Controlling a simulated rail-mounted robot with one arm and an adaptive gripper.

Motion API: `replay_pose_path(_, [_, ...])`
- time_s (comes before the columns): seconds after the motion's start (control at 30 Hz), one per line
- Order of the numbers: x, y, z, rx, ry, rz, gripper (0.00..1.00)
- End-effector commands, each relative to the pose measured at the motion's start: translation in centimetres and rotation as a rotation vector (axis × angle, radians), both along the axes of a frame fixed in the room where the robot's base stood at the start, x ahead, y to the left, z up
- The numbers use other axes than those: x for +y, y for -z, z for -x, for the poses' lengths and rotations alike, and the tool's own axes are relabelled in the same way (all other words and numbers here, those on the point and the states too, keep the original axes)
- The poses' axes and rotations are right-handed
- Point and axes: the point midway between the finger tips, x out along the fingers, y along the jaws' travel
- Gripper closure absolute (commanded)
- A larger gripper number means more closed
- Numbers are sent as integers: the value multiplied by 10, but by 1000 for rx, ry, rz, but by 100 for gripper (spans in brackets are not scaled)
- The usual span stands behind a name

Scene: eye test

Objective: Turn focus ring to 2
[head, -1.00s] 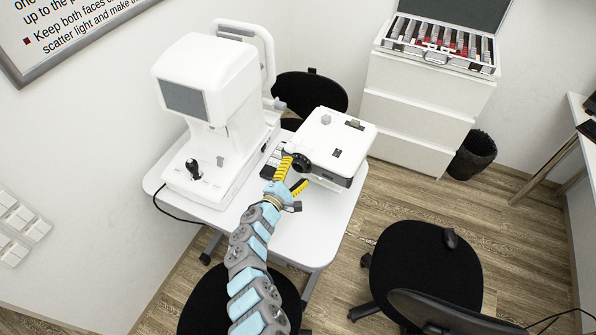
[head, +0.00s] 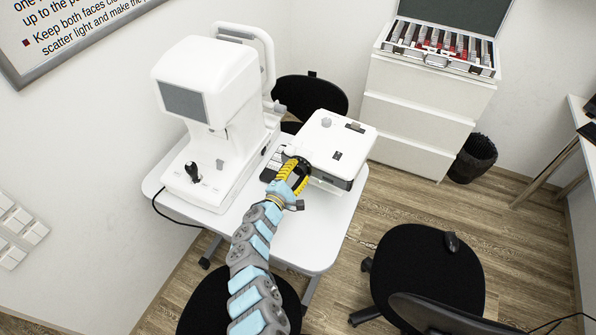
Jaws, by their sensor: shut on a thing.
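A white projector-like box (head: 338,143) sits on the right part of the white table (head: 318,237). Its black focus ring (head: 302,162) is on the side facing my arm and is mostly hidden by my gripper. My gripper (head: 298,172), with yellow and black fingers, is shut on the ring, one finger on each side. Any number or mark on the ring is too small to read.
A white eye-test machine (head: 212,85) with a black joystick (head: 193,172) stands left of the box. A dark keypad-like panel (head: 272,166) lies beside my gripper. Black chairs (head: 426,275) stand around the table. A drawer unit (head: 423,105) bears an open lens case (head: 438,52).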

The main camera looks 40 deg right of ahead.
Motion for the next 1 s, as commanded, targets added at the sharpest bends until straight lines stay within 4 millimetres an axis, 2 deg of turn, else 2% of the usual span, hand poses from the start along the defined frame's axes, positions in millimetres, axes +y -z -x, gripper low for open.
replay_pose_path(0.4, [1,1,0,294,-2,98,83])
replay_pose_path(0.83, [1,1,-1,337,-2,111,83])
replay_pose_path(0.87, [1,1,-1,337,-2,111,41])
replay_pose_path(0.93, [1,1,-1,337,-1,111,21])
replay_pose_path(1.0, [1,1,-1,337,-1,111,19])
